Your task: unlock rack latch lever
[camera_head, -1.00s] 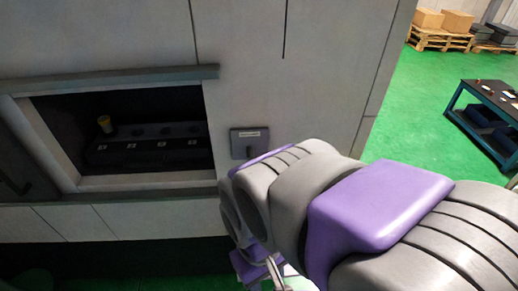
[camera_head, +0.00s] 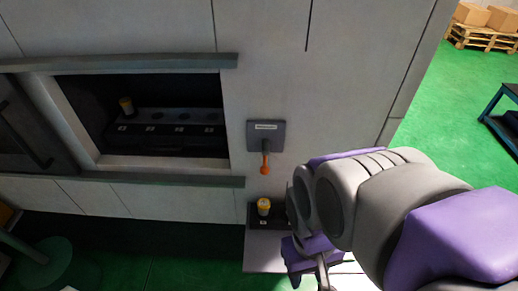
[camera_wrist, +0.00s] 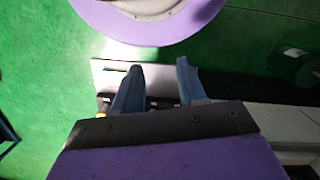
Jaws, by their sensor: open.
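The latch lever (camera_head: 265,162) has an orange end and hangs down from a grey labelled plate (camera_head: 266,134) on the pale cabinet front, right of the opening. Inside the opening, a dark rack (camera_head: 165,140) holds one yellow-capped piece (camera_head: 126,107) at its left end. My gripper is low in the head view, below and right of the lever and apart from it, partly cut off by the lower edge. In the wrist view my gripper (camera_wrist: 158,67) shows two spread blue-grey fingers with nothing held between them. The lever is not clearly seen there.
A pale shelf (camera_head: 262,252) juts out below the lever, bearing a small dark holder with another yellow-orange-capped piece (camera_head: 264,207). A sliding door with a handle (camera_head: 25,135) stands left of the opening. Green floor (camera_head: 435,115) is free at right; pallet boxes (camera_head: 487,16) stand far back.

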